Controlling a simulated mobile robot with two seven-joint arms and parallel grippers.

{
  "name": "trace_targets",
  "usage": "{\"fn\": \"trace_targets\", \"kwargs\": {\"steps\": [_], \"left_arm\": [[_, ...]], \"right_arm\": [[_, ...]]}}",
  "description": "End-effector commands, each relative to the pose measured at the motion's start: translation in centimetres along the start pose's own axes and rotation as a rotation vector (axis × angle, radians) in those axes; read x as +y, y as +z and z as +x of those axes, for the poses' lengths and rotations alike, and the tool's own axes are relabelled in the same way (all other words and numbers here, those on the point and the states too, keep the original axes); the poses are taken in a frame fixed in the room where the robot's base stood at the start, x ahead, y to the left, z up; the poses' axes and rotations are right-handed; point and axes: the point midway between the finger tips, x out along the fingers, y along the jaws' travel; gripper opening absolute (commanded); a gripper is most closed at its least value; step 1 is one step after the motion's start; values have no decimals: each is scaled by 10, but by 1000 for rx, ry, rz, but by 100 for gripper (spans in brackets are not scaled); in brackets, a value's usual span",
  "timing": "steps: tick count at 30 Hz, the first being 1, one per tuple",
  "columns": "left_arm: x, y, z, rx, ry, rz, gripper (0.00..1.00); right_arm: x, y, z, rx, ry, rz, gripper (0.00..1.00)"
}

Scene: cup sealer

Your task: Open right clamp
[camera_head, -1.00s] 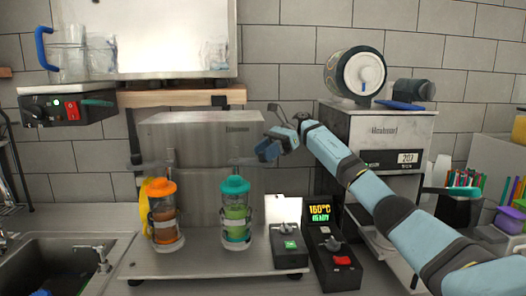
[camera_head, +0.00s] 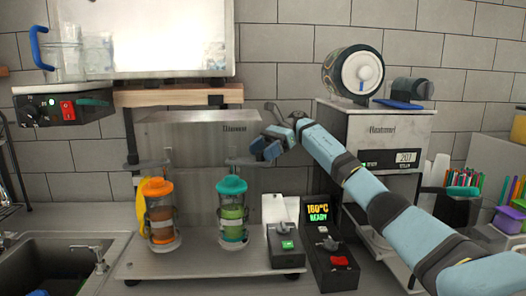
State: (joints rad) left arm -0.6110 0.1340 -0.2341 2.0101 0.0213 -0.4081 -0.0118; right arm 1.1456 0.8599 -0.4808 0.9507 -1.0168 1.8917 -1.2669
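A thin post with a grey lever (camera_head: 242,161) rises above this cup. My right gripper (camera_head: 265,149) is up and to the right of the cup, close to the right end of the lever. I cannot tell whether it touches the lever or how far its blue fingers are apart. The left cup (camera_head: 161,215), with an orange lid, stands to the left. My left gripper is not in view.
A grey machine (camera_head: 384,133) stands behind my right arm. A sink (camera_head: 50,270) is at the lower left.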

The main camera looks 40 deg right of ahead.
Motion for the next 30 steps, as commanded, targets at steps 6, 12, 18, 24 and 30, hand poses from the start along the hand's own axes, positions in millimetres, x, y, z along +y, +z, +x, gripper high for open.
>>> {"fn": "trace_targets", "kwargs": {"steps": [6, 12, 18, 24, 30], "left_arm": [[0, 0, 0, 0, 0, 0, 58], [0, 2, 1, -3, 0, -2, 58], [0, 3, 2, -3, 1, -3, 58], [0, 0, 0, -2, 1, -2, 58], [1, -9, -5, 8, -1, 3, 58]], "right_arm": [[0, 6, -2, 0, 0, -1, 58], [0, 39, -16, -1, -2, -5, 58], [0, 86, -35, -1, -1, -5, 58], [0, 132, -54, -1, -1, -4, 58], [0, 169, -70, 1, -1, 0, 58]]}}
